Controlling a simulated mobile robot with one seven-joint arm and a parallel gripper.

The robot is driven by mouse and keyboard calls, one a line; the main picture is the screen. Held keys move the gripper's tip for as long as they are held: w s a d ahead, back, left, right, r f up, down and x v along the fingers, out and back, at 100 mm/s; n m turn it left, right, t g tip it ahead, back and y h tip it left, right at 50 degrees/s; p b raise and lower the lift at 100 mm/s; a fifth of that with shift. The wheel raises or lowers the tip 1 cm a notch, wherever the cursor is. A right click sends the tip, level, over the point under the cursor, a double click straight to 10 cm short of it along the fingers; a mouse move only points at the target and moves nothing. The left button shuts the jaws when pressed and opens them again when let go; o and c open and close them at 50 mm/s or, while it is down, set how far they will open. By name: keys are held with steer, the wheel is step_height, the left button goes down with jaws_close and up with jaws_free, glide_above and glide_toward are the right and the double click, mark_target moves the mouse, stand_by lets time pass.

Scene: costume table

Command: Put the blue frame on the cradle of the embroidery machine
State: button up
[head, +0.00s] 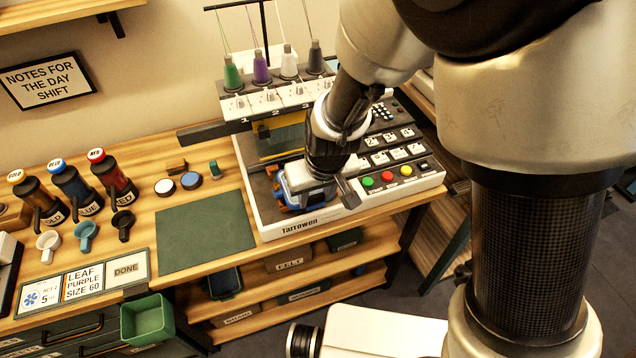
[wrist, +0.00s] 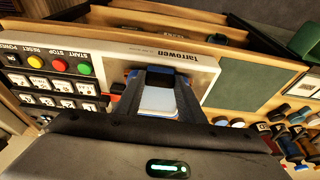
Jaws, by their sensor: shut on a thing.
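The embroidery machine (head: 275,222), white and marked Tarrowen, stands on the right part of the wooden table. My gripper (head: 304,188) is low at the front of the machine, below its needle head. In the wrist view, my gripper (wrist: 158,82) is shut on the blue frame (wrist: 183,100), which has a pale white inside. The blue frame also shows in part in the head view (head: 288,201). The cradle is mostly hidden behind my gripper and the frame. I cannot tell whether the frame is touching it.
A green mat (head: 206,235) lies left of the machine, bare. Red, green and yellow buttons (head: 387,176) are close to the right of my gripper. Thread cones (head: 262,70) stand above the machine. Labelled bottles (head: 75,187) and a green bin (head: 147,320) are farther left.

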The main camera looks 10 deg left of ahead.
steer(key=shift+w, duration=0.1)
steer(key=shift+w+a+f+b, duration=0.25)
steer(key=shift+w+a, duration=0.3)
steer(key=shift+w, duration=0.25)
steer(key=shift+w+a+f+b, duration=0.1)
steer(key=shift+w+a+f, duration=0.1)
steer(key=shift+w+a, duration=0.45)
steer(key=shift+w+d+f+b, duration=0.15)
steer(key=shift+f+b, duration=0.75)
steer(key=shift+f, duration=0.2)
stand_by(1.2)
steer(key=o, duration=1.1)
steer(key=shift+c, duration=0.2)
steer(key=shift+r, duration=0.1)
steer(key=shift+r+p, duration=1.75)
steer(key=shift+r, duration=0.45)
